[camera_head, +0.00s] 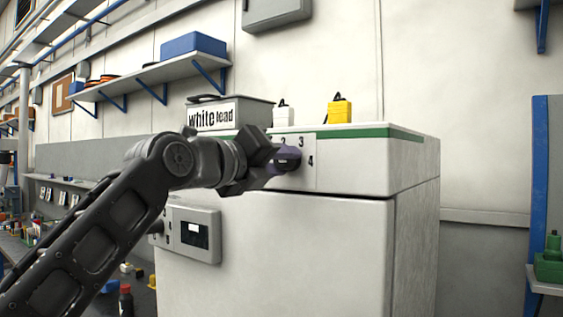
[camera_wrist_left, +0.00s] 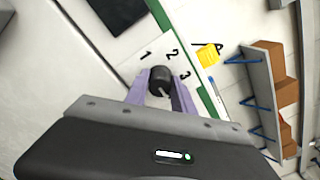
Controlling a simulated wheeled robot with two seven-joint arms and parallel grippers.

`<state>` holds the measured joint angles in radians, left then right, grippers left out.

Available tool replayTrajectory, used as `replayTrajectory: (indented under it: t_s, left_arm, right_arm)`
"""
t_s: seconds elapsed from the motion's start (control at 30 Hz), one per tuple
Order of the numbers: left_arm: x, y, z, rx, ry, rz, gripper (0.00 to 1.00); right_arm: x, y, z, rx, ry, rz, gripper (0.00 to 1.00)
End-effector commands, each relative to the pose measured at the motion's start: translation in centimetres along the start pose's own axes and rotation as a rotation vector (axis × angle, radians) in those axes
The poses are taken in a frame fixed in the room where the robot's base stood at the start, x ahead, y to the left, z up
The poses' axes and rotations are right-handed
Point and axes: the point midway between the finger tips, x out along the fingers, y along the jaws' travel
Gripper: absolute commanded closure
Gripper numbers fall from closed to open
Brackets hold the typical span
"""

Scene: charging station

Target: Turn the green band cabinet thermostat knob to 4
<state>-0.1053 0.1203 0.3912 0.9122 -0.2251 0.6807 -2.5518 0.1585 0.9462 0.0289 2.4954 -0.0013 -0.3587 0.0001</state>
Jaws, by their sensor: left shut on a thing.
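The white cabinet (camera_head: 290,240) has a green band (camera_head: 365,133) along its top edge. Its dark thermostat knob (camera_head: 287,157) sits on the front panel below the band, with 2, 3 and 4 readable around it. My left gripper (camera_head: 284,163) reaches in from the left and is shut on the knob. In the left wrist view the dark knob (camera_wrist_left: 160,77) is between the two purple fingers of my left gripper (camera_wrist_left: 160,90), with 1, 2 and 3 beside it. The knob's setting is too unclear to read. My right gripper is out of view.
A grey "white lead" box (camera_head: 230,113), a small white object (camera_head: 283,116) and a yellow object (camera_head: 340,110) stand on the cabinet top. A lower panel (camera_head: 193,233) with a small display is left of the cabinet door. A wall shelf (camera_head: 150,75) hangs at upper left.

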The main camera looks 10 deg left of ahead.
Motion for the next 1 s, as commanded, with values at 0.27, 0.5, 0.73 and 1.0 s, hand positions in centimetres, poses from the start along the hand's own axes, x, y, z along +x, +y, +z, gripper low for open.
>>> replayTrajectory:
  t_s: [0.27,0.5,0.73,1.0]
  left_arm:
    - [0.1,0.1,-0.2,0.001,0.004,0.003,0.62]
    - [0.0,0.1,-0.1,0.0,0.002,0.002,0.48]
    - [-0.2,0.1,-0.1,-0.001,0.0,0.001,0.48]
    - [-3.4,0.3,-0.2,0.0,-0.003,0.002,0.48]
  right_arm:
    - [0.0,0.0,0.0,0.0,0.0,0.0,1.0]
    - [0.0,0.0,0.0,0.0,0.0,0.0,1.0]
    - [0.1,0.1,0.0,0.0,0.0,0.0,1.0]
    - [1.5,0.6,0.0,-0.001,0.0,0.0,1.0]
